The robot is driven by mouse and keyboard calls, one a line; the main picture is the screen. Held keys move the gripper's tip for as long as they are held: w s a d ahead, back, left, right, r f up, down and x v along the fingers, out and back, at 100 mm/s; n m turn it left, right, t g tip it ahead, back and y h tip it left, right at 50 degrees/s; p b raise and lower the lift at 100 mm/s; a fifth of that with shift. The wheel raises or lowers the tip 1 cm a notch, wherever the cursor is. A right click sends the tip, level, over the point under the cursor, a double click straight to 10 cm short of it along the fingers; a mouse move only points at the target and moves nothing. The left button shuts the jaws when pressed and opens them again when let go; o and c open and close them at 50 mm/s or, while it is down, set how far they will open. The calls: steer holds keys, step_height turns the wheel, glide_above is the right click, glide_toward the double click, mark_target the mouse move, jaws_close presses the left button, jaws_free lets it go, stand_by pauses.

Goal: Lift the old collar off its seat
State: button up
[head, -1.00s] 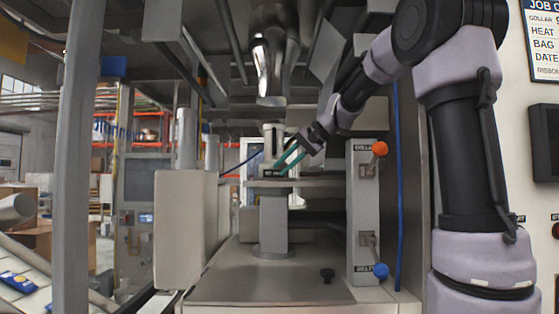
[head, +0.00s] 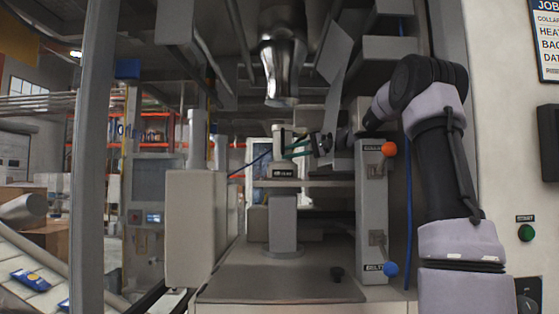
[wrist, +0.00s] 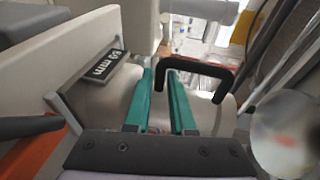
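A pale metal collar (head: 279,146) sits upright on the grey shelf (head: 318,183) in the head view. A black U-shaped handle (wrist: 198,68) stands on the collar. My gripper (head: 291,149) reaches in from the right at the collar's height. Its teal fingers (wrist: 160,78) are apart in the wrist view, with one leg of the handle between or just beyond their tips. Contact with the handle is not clear.
A shiny metal tube (head: 284,72) hangs above the collar. An orange-knobbed lever (head: 389,149) and a blue-knobbed lever (head: 390,268) are on a panel to the right. A beige box (head: 196,227) stands at left.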

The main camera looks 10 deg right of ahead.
mark_target(274, 155)
steer(key=x, duration=0.5)
steer(key=shift+w+a, duration=0.1)
steer(key=shift+w, duration=0.05)
steer(key=shift+c, duration=0.4)
jaws_close()
stand_by(0.9)
